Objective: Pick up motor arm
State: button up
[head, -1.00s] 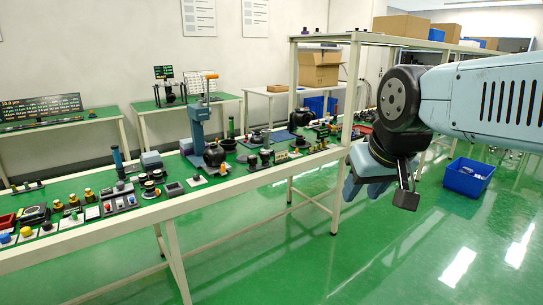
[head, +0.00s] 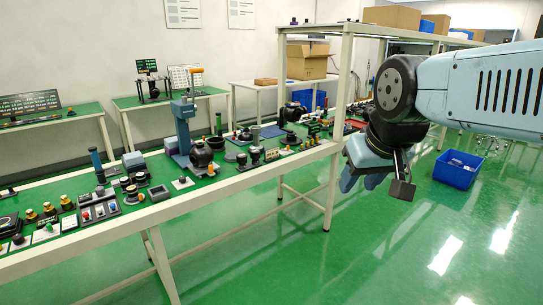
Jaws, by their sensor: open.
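My gripper (head: 376,178) hangs at the right of the head view, at the end of my blue and black arm. It is empty and out over the green floor, to the right of the long workbench (head: 225,190) and apart from it. The bench carries many small parts on a green top. I cannot tell for sure which part is the motor arm. A black round motor-like part (head: 201,156) stands mid-bench beside a blue-grey press (head: 183,125). Another dark rounded part (head: 292,112) sits farther back on the bench.
A tall cream frame (head: 338,130) with a shelf rises from the bench close to my arm. A blue bin (head: 458,168) stands on the floor at the right. Side tables line the back wall, one with a cardboard box (head: 307,62). The floor in front is clear.

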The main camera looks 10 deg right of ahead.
aim_at(256, 154)
jog(key=u, duration=0.55)
jog(key=i, duration=2.05)
jog(key=z, duration=0.45)
jog(key=k, duration=0.8)
jog(key=z, duration=0.2)
jog(key=i, duration=0.9)
jog(key=u, duration=0.1)
